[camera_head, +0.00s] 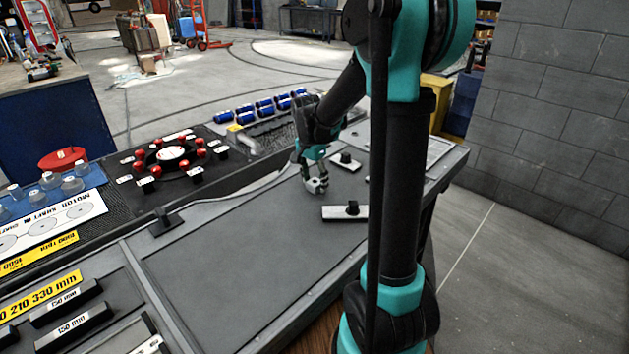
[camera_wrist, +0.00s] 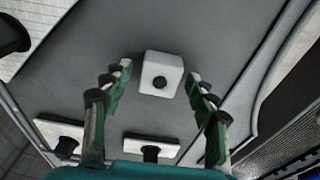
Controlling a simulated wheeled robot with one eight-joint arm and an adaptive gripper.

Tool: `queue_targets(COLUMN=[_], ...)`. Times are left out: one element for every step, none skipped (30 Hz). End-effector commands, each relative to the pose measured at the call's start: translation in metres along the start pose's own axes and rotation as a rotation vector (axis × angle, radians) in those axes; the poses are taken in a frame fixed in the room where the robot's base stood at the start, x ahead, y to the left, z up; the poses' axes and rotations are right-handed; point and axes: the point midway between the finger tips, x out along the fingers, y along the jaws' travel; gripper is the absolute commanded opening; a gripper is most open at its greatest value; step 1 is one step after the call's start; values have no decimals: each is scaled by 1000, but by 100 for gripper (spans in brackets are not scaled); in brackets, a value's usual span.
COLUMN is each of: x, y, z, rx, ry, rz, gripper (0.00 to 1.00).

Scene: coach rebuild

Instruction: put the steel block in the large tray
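My gripper (camera_wrist: 160,80) is open, with one finger on each side of the block and visible gaps between. In the head view my gripper (camera_head: 316,183) points down close to the grey bench top, and the block is partly hidden there by the fingers. No part is clearly marked as the large tray; the broad dark grey panel with a raised rim (camera_head: 240,270) is the largest tray-like area.
A white plate with a black knob (camera_head: 345,212) lies just in front of my gripper, and another black-knobbed piece (camera_head: 345,161) lies behind it. Blue cylinders (camera_head: 262,106) and a holder with red knobs (camera_head: 170,153) stand further left. The panel's middle is clear.

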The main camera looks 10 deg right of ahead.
Motion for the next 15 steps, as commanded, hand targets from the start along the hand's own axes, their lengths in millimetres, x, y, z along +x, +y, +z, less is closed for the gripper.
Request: queue_targets(x=[0, 0, 0, -1, -2, -4, -6, -9, -14, -19, -24, -31, -37, -43, -52], y=[0, 0, 0, 0, 0, 0, 0, 0, 0, 0, 0, 1, 1, 0, 0], z=[0, 0, 0, 0, 0, 0, 0, 0, 0, 0, 0, 0, 0, 0, 0], rx=[0, 0, 0, 0, 0, 0, 0, 0, 0, 0, 0, 0, 0, 0, 0], ry=[0, 0, 0, 0, 0, 0, 0, 0, 0, 0, 0, 0, 0, 0, 0], rz=[0, 0, 0, 0, 0, 0, 0, 0, 0, 0, 0, 0, 0, 0, 0], gripper=[58, 58, 58, 58, 58, 58, 58, 58, 58, 58, 58, 58, 58, 58, 58])
